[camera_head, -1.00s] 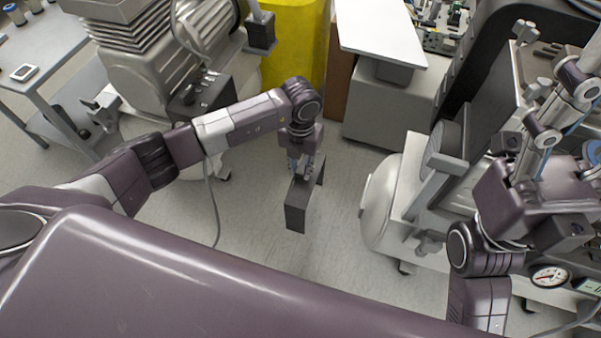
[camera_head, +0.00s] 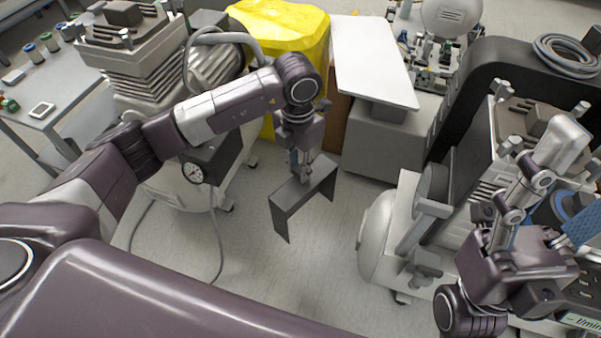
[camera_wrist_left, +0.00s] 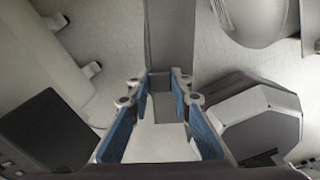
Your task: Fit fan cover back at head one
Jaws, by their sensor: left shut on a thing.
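My left gripper (camera_head: 305,180) is shut on a dark grey, U-shaped sheet cover (camera_head: 287,201), apparently the fan cover, gripped on its top panel. The cover hangs over open floor, with flanges pointing down. In the left wrist view the cover (camera_wrist_left: 170,45) runs up from between the blue finger pads (camera_wrist_left: 160,100). A compressor with finned grey heads (camera_head: 140,55) stands at the upper left. Another finned compressor (camera_head: 485,150) stands at the right, partly hidden by my right arm. My right gripper (camera_head: 582,180) looks open beside it. I cannot tell which head is head one.
A white tank (camera_head: 377,235) lies right of the cover. A side table (camera_head: 45,100) is at the left, and a hose (camera_head: 215,240) trails to the floor. Floor around the cover is clear.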

